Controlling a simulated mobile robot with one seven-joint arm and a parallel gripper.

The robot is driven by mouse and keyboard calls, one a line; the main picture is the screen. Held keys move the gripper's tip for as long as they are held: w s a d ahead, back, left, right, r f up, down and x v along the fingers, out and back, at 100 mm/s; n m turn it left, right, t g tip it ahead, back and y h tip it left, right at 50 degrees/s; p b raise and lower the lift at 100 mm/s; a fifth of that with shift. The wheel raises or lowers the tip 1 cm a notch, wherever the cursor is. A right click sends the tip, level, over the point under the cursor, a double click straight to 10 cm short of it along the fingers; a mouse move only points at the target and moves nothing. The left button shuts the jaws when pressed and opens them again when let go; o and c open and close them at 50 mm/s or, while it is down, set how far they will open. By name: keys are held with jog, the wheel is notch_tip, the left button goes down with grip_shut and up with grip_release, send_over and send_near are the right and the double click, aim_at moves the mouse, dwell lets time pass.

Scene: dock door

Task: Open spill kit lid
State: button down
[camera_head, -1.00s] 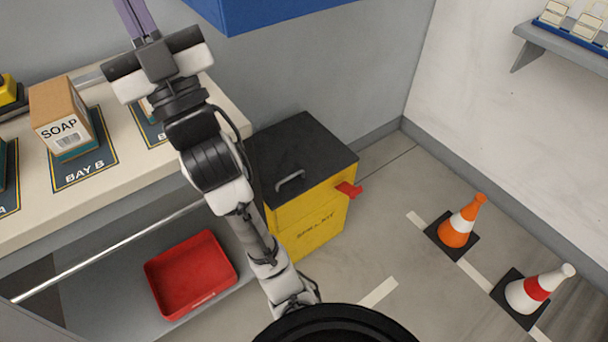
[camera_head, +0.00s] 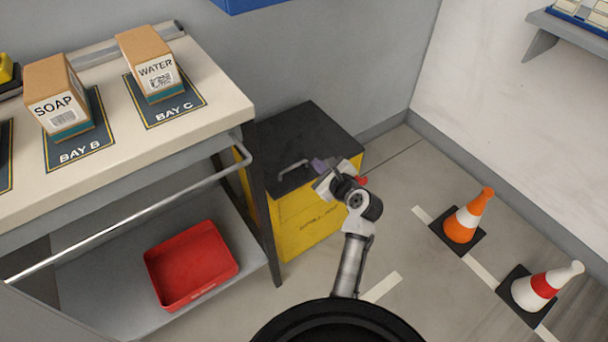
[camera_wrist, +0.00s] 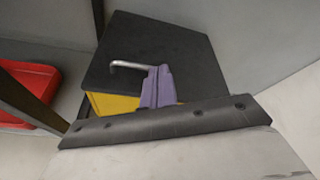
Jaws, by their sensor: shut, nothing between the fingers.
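The spill kit is a yellow box (camera_head: 302,222) with a flat black lid (camera_head: 312,130), standing on the floor beside the workbench. The lid lies closed on the box. A grey bar handle (camera_head: 291,170) sits near the lid's front edge and shows in the wrist view (camera_wrist: 128,65). My gripper (camera_head: 318,164), with purple fingers, is just right of the handle in the head view. In the wrist view its fingers (camera_wrist: 158,82) are shut and empty, close to the handle's right end. I cannot tell whether they touch it. A red part (camera_head: 361,180) on the box's right side is partly hidden by my arm.
The workbench (camera_head: 222,105) stands left of the kit, with a front rail and a lower shelf holding a red tray (camera_head: 190,265). SOAP (camera_head: 58,100) and WATER (camera_head: 150,65) boxes stand on it. Two cones (camera_head: 463,218) (camera_head: 540,288) stand on the floor at right. A wall is behind.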

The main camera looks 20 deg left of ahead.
aim_at(304, 178)
notch_tip(304, 178, down, 6)
jog(key=s+d+m+g, duration=0.1)
jog(key=s+d+m, duration=0.15)
jog(key=m, duration=0.25)
jog(key=x, duration=1)
jog(key=shift+s+a+r, duration=0.15)
jog(key=shift+s+a, duration=0.1)
jog(key=shift+a, duration=0.15)
jog(key=shift+r, duration=0.15)
